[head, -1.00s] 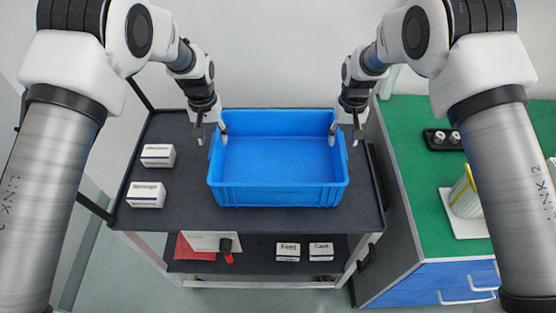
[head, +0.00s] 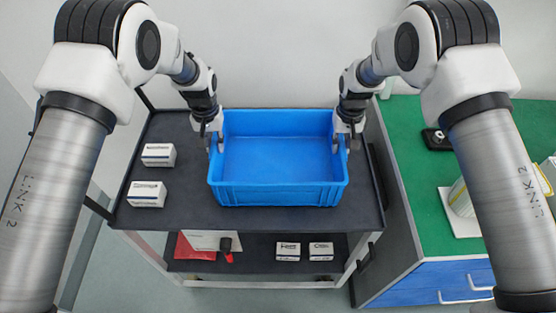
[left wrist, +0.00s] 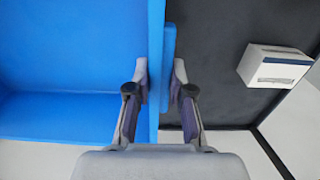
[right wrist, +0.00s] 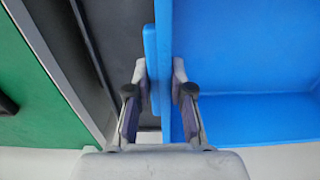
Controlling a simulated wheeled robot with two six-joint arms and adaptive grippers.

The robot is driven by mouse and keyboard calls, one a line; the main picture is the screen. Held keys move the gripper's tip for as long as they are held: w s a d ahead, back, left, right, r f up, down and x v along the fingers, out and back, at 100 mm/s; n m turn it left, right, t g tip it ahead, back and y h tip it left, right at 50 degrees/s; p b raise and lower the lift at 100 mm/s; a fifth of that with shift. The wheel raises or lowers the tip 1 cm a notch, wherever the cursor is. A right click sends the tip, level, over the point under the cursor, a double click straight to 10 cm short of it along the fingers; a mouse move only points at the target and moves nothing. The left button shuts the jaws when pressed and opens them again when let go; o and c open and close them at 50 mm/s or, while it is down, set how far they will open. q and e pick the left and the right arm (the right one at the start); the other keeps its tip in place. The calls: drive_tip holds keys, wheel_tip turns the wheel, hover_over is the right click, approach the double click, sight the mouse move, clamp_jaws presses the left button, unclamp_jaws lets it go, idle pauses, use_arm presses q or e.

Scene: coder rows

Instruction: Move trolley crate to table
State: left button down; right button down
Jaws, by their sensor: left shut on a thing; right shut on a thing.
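The blue crate (head: 278,195) is empty and sits on the dark top shelf of the trolley (head: 160,218). My left gripper (head: 214,143) is shut on the crate's left wall. The left wrist view shows its fingers (left wrist: 158,85) on either side of the crate wall (left wrist: 155,40). My right gripper (head: 342,143) is shut on the crate's right wall. The right wrist view shows its fingers (right wrist: 160,85) on either side of that wall (right wrist: 162,40). The green-topped table (head: 410,165) stands right of the trolley.
Two small white boxes (head: 158,155) (head: 147,194) lie on the trolley left of the crate. The lower shelf holds more boxes (head: 288,251) and a red item (head: 188,248). On the table are a black holder (head: 436,139) and a white-based container (head: 458,215), partly hidden by my right arm.

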use_arm(q)
drive_tip(key=shift+r, duration=0.1)
use_arm(e)
drive_tip(key=shift+r, duration=0.1)
